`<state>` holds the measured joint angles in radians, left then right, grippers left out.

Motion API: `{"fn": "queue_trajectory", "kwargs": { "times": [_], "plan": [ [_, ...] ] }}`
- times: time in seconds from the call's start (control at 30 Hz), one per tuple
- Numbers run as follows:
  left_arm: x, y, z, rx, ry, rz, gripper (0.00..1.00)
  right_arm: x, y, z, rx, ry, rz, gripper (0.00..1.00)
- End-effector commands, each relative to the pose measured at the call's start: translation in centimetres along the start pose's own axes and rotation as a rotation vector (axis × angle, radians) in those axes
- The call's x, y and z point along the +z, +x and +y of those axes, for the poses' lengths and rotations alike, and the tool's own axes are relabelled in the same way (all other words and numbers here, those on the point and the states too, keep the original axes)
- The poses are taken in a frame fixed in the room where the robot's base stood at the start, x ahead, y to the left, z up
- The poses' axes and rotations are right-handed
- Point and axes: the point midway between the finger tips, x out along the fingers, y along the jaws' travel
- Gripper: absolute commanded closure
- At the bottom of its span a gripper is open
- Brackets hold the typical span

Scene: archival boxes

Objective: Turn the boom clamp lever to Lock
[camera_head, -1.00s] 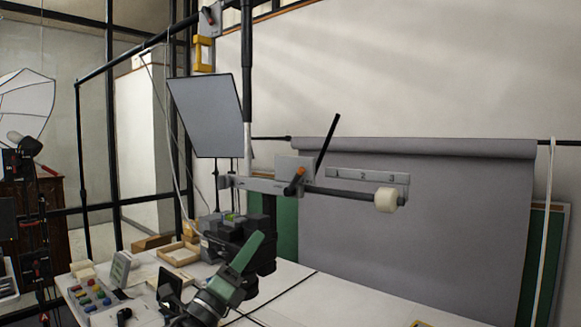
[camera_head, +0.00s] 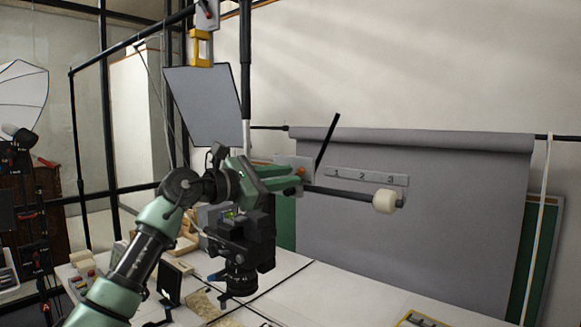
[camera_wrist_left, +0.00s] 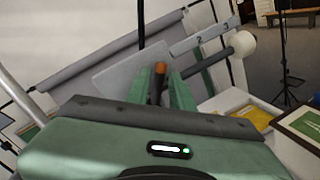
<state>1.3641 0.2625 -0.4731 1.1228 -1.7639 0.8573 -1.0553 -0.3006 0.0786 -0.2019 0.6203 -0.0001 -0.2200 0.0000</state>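The boom clamp is a grey plate (camera_head: 308,163) on a dark horizontal boom (camera_head: 340,193). Its lever has an orange tip (camera_head: 301,172). In the left wrist view the orange lever (camera_wrist_left: 160,70) stands between the two green fingers, in front of the grey clamp plate (camera_wrist_left: 120,75). My left gripper (camera_head: 291,181) reaches the clamp from the left. In the left wrist view its fingers (camera_wrist_left: 161,88) are apart, one on each side of the lever; firm contact does not show. The gripper and wrist hide part of the clamp and any lettering on it. My right gripper is out of view.
A plate numbered 1, 2, 3 (camera_head: 366,177) and a white cylinder (camera_head: 386,202) are to the clamp's right. A thin black rod (camera_head: 327,140) rises from the clamp. A grey panel (camera_head: 203,105) hangs at left. The white table (camera_head: 330,290) below is partly clear.

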Motion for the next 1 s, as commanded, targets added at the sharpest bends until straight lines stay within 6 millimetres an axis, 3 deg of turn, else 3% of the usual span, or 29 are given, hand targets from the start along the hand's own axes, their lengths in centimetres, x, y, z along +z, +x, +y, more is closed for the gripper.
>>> {"fn": "queue_trajectory", "kwargs": {
  "times": [0.13,0.43,0.47,0.53,1.0],
  "plan": [
    [0.1,1.4,0.1,0.000,-0.003,-0.001,0.78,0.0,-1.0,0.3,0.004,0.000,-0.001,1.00],
    [-0.1,1.8,0.0,0.001,-0.001,-0.001,0.78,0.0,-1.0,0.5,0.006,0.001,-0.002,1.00],
    [-0.1,1.8,0.0,0.001,-0.001,-0.001,0.80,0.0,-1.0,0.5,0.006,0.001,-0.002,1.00],
    [-0.1,1.7,0.0,0.001,-0.001,-0.001,1.00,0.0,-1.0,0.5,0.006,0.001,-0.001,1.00],
    [0.0,1.7,-0.1,0.000,-0.002,-0.002,1.00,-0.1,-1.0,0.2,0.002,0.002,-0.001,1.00]
  ]
}}
